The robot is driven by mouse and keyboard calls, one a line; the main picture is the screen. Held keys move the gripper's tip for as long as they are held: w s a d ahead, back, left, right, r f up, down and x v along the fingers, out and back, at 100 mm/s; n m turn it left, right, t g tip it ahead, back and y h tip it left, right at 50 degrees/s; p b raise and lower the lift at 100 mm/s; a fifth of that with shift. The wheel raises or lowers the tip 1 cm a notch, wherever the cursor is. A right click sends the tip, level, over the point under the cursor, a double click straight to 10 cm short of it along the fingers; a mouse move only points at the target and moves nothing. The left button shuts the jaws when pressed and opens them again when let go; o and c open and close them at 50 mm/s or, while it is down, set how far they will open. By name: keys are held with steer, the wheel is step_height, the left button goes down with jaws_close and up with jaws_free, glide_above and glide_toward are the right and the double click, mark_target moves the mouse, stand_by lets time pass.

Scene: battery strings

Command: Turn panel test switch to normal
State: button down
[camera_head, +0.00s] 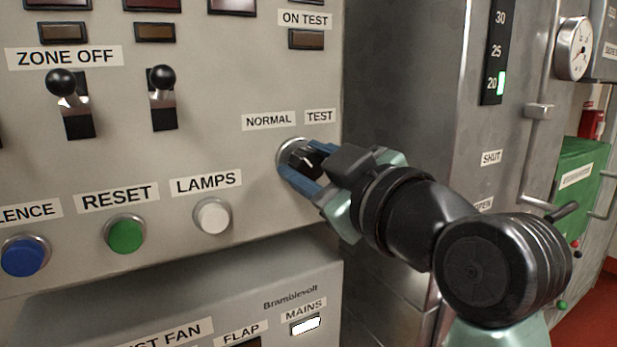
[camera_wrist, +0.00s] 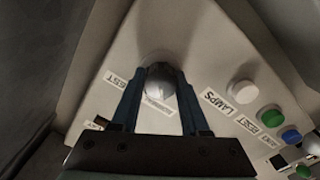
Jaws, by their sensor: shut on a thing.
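The panel test switch (camera_head: 303,156) is a dark rotary knob on a round silver base, below the NORMAL label (camera_head: 269,120) and the TEST label (camera_head: 320,115) on the beige panel. My gripper (camera_head: 302,172) reaches it from the right, with its blue fingers closed on either side of the knob. In the wrist view the switch (camera_wrist: 160,76) shows as a rounded grey shape between the two blue fingertips. The fingers partly hide the knob, so I cannot tell which label its pointer faces.
Left of the switch are a white LAMPS button (camera_head: 212,216), a green RESET button (camera_head: 125,234), a blue button (camera_head: 25,256) and two black-knobbed toggle levers (camera_head: 163,98). A lower box (camera_head: 180,300) juts out below. A grey metal cabinet (camera_head: 410,90) stands to the right.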

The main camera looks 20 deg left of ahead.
steer(key=shift+n, duration=0.3)
stand_by(0.4)
steer(key=shift+c, duration=2.1)
jaws_free()
steer(key=shift+s+d, duration=0.1)
steer(key=b+v, duration=0.1)
steer(key=v, duration=1.1)
steer(key=shift+s+d, duration=0.25)
